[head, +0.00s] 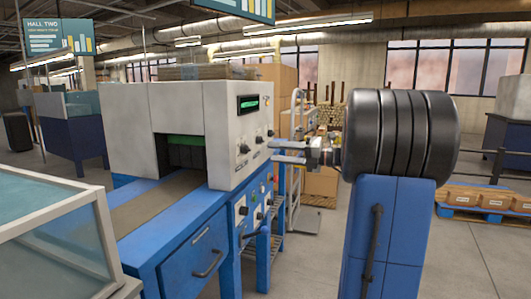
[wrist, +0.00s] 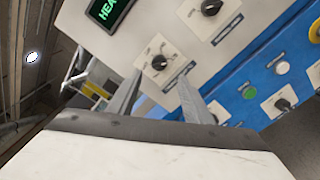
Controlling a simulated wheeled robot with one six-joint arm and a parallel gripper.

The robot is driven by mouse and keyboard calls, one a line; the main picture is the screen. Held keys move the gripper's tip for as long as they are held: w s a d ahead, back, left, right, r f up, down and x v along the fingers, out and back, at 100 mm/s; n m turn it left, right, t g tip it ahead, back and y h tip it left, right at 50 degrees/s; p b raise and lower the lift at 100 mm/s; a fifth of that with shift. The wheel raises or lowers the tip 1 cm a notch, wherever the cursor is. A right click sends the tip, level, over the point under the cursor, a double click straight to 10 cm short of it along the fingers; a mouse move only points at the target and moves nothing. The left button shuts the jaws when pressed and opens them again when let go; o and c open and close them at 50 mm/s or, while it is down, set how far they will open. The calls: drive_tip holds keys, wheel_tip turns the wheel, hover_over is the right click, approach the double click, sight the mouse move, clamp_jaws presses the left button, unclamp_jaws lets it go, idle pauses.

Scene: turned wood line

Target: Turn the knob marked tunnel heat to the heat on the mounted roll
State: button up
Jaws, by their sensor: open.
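The machine (head: 176,112) has a grey housing on a blue base, with black knobs on its right-hand face. A black knob (wrist: 159,62) on a white dial plate lies between and just beyond my gripper's fingertips in the wrist view. A second black knob (wrist: 211,7) is above and right of it. Their labels are too blurred to read, so I cannot tell which is tunnel heat. My gripper (head: 274,151) is open and empty, its fingers pointing at the panel. It also shows in the wrist view (wrist: 161,78). I cannot make out a mounted roll or its marking.
A display (head: 248,104) with green text sits above the knobs. The lower blue panel has another knob (wrist: 283,104), a green button (wrist: 249,93) and a white one (wrist: 282,68). A belt (head: 155,203) runs into the machine. Boxes on a blue pallet (head: 460,213) stand right.

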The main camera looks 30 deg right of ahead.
drive_tip(key=v, duration=0.7)
drive_tip(key=shift+s+d, duration=0.15)
drive_tip(key=shift+s, duration=0.05)
drive_tip(key=s+a+f+n+g+h, duration=0.1)
drive_tip(key=s+a+f+n+g, duration=0.3)
drive_tip(key=a, duration=0.5)
drive_tip(key=s+a+f+n+g, duration=0.1)
drive_tip(key=a+f+n+g, duration=0.1)
drive_tip(key=a+f+n, duration=0.35)
drive_tip(key=s+a+f+n+g+h, duration=0.1)
drive_tip(key=s+a+f+n+g, duration=0.2)
drive_tip(key=a+n, duration=0.55)
drive_tip(key=s+a+f+n+h, duration=0.3)
drive_tip(key=s+f+n, duration=0.3)
drive_tip(key=s+n, duration=0.3)
drive_tip(key=s+a+f+n+h, duration=0.3)
drive_tip(key=s+f+n+h, duration=0.3)
drive_tip(key=s+n, duration=0.3)
drive_tip(key=shift+n, duration=1.9)
drive_tip(key=shift+a+f, duration=0.1)
